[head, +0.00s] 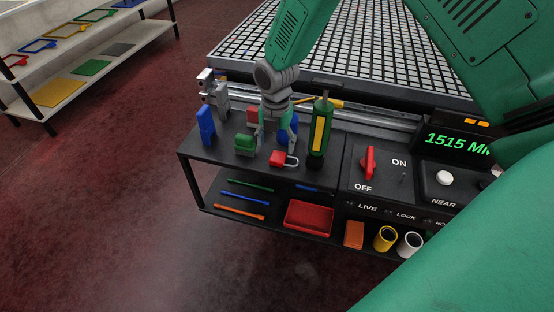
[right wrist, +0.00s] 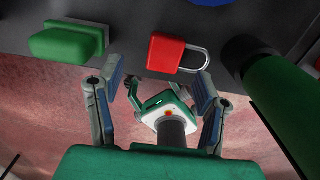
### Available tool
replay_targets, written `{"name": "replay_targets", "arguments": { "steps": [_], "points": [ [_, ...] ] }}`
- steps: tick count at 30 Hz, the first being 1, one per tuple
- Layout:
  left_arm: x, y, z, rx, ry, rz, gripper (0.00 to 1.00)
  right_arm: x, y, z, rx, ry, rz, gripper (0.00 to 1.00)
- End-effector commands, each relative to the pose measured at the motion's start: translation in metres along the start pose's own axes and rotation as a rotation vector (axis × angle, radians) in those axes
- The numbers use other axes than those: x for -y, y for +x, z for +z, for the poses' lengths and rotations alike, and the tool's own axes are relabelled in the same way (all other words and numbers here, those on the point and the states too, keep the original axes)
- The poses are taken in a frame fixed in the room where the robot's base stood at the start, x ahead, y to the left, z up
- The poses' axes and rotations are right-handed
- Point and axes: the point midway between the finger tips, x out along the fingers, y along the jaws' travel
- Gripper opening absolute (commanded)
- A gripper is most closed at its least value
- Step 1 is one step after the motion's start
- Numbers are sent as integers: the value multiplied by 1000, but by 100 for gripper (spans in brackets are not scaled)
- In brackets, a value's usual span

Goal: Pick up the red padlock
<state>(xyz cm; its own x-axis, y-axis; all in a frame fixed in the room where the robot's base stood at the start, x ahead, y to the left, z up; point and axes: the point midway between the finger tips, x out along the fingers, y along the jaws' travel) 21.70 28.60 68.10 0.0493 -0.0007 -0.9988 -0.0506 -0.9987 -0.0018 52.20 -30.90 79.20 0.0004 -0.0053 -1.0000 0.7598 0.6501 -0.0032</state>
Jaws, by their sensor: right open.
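The red padlock (head: 277,158) lies on the dark top shelf of the bench, its silver shackle pointing right. In the right wrist view the padlock (right wrist: 167,53) shows just beyond the fingertips, between them and nearer the right one. My right gripper (head: 274,139) points down over the shelf, close behind the padlock in the head view. Its two fingers stand apart with nothing between them, and it also shows in the right wrist view (right wrist: 160,82). My left gripper is not in view.
A green block (head: 245,144) sits left of the padlock and a green-and-yellow cylinder (head: 321,132) stands close to its right. A blue piece (head: 206,125) stands farther left. A red knob (head: 369,162) is on the panel at right. A red tray (head: 309,216) is on the lower shelf.

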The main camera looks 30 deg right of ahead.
Motion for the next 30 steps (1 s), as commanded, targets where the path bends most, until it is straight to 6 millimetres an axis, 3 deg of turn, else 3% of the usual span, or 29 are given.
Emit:
{"name": "replay_targets", "arguments": {
  "steps": [9,17,18,21,24,30],
  "points": [
    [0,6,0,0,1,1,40,1,45,-2,0,2,-2,60],
    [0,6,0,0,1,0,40,0,48,-3,-1,1,-3,60],
    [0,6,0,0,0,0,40,0,49,-2,-1,1,-2,56],
    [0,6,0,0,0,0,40,1,49,-2,-2,1,-2,23],
    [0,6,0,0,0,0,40,1,49,-2,-3,1,-2,18],
    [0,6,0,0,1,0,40,3,51,-2,-5,2,-6,17]
  ]
}}
